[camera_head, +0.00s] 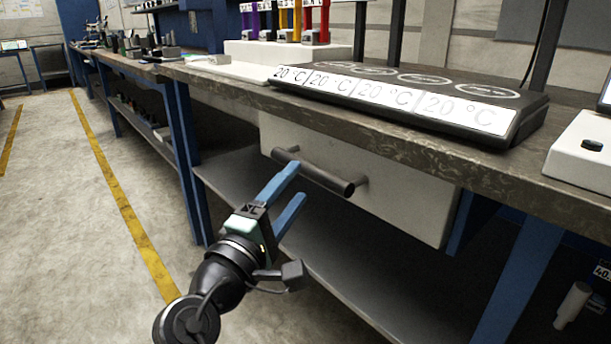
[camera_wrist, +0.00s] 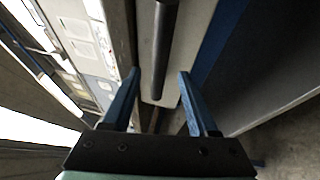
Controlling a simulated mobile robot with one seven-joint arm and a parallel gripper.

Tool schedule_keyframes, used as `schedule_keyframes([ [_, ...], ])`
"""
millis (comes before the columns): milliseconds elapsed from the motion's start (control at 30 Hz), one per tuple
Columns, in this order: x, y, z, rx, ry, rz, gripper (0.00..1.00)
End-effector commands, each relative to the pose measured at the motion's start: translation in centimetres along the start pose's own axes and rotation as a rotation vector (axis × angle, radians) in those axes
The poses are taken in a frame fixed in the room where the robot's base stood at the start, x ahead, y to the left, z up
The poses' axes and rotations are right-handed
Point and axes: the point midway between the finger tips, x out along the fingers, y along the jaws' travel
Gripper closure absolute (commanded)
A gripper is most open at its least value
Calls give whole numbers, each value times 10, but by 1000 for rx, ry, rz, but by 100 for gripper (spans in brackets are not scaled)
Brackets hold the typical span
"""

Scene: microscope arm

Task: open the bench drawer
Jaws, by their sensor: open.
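The bench drawer (camera_head: 400,192) is a pale box front under the benchtop, and it looks shut or nearly so. Its dark bar handle (camera_head: 313,172) runs across the upper part of the front on short posts. My gripper (camera_head: 296,182) has two blue fingers, open and empty, close to the left end of the handle in the head view. In the wrist view the handle (camera_wrist: 164,45) lies ahead of and between the open fingers (camera_wrist: 158,80), beyond their tips. The drawer front (camera_wrist: 192,35) is behind it. I cannot tell if a finger touches the handle.
The benchtop (camera_head: 420,150) overhangs the drawer. A black hot plate unit (camera_head: 440,98) with 20 °C displays stands on it. A lower shelf (camera_head: 235,180) and blue bench legs (camera_head: 183,125) are near my arm. The floor at left (camera_head: 60,220) is clear.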

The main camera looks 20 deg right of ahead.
Motion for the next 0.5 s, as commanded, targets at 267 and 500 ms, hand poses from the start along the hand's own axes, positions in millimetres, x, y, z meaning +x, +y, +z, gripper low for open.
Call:
schedule_keyframes([
  [267,45,-1,1,1,-2,1,41],
  [500,56,0,0,2,0,0,41],
])
